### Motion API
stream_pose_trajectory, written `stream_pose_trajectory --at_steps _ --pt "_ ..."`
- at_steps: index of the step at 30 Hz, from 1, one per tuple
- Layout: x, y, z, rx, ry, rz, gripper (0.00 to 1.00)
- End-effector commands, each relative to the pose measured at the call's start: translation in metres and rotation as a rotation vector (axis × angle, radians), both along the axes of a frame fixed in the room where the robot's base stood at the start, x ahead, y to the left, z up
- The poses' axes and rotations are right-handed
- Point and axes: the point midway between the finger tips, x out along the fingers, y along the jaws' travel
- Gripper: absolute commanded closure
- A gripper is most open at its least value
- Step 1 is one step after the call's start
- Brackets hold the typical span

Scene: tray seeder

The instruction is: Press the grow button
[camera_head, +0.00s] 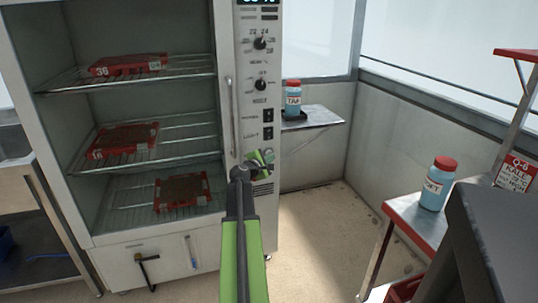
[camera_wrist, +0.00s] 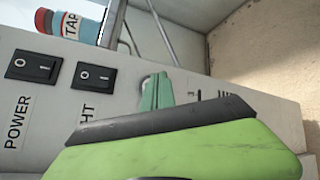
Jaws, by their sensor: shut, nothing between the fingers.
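The white cabinet's control panel (camera_head: 259,100) stands ahead, with knobs above and two black rocker switches below. In the wrist view the POWER switch (camera_wrist: 33,67) and a second switch with a partly hidden label ending in HT (camera_wrist: 94,76) are close. My gripper (camera_head: 262,158) is shut and empty, at the lower panel below the switches. In the wrist view its green tip (camera_wrist: 157,92) is right of the second switch, before a pale rounded part. The grow button cannot be made out clearly; my gripper covers that area. I cannot tell whether the tip touches the panel.
Red trays (camera_head: 128,65) sit on the open cabinet's wire shelves. A blue TAP bottle (camera_head: 293,98) stands on a small shelf behind the panel. Another blue bottle (camera_head: 437,184) stands on a metal bench at right. The floor (camera_head: 320,235) between is clear.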

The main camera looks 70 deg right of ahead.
Motion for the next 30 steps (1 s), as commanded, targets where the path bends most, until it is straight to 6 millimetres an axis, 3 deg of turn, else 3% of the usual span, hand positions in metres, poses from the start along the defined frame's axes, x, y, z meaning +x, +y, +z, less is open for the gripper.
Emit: stream_pose_trajectory --at_steps 30 --pt "0.0068 -0.0086 0.0001 0.0 0.0 0.0 1.0"
